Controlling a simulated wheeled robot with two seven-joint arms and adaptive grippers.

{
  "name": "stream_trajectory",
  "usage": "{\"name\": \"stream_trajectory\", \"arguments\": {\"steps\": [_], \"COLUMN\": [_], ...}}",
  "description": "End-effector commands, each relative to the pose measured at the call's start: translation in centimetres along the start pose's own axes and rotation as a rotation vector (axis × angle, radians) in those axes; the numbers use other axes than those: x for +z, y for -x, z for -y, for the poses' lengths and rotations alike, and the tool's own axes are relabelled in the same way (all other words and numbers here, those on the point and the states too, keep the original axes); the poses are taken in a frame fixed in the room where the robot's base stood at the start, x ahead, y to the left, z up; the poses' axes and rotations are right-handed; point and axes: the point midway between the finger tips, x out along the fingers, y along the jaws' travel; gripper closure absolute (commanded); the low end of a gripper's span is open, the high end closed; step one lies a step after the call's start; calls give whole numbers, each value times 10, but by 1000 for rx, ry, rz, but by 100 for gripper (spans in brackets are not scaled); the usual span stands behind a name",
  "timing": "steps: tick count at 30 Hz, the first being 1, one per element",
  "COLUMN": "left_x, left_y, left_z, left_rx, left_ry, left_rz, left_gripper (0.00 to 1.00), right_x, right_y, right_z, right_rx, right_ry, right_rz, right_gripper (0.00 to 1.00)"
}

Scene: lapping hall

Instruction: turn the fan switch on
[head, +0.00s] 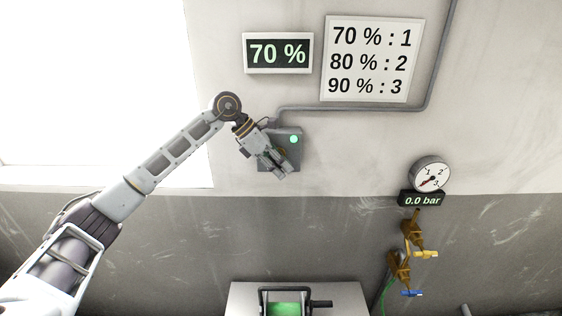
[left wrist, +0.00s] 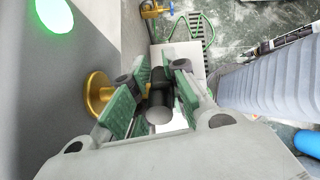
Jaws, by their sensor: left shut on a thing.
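The grey fan switch box (head: 297,152) is on the wall, with a lit green lamp (head: 294,139) on its face. The lamp shows large at the upper left of the left wrist view (left wrist: 54,14). My left gripper (head: 283,168) is in front of the box and hides much of it. In the left wrist view, its green-padded fingers (left wrist: 154,92) are shut on the dark switch lever (left wrist: 160,112), which has a rounded grey end. A round brass mount (left wrist: 98,94) shows beside the left finger. My right gripper is out of view.
A display (head: 278,54) reads 70 %. A sign (head: 370,60) lists 70 % : 1, 80 % : 2, 90 % : 3. A gauge (head: 431,175) above a 0.0 bar readout (head: 422,199) and brass valves (head: 412,234) is at right. A conduit (head: 350,108) runs above the box.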

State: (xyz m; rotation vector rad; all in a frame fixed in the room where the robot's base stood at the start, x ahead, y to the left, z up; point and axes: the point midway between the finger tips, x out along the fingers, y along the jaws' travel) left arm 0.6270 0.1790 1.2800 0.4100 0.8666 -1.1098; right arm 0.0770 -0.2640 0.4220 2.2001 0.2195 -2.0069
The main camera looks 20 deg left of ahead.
Motion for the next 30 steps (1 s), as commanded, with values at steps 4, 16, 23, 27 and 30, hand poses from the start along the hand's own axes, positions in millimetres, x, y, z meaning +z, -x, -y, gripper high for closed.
{"name": "stream_trajectory", "arguments": {"steps": [4,16,23,27,30], "left_x": [1,-1,-1,-1,-1], "left_y": [2,0,0,0,0], "left_z": [0,-1,-1,0,0], "left_rx": [9,14,14,13,13], "left_ry": [0,1,0,0,0], "left_rz": [-41,-65,-64,-64,-64], "left_gripper": [100,100,73,62,62], "right_x": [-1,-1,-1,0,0], "right_y": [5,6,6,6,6], "right_z": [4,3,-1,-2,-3], "right_rx": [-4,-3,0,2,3], "right_ry": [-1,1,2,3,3], "right_rz": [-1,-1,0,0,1], "right_gripper": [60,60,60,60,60]}}
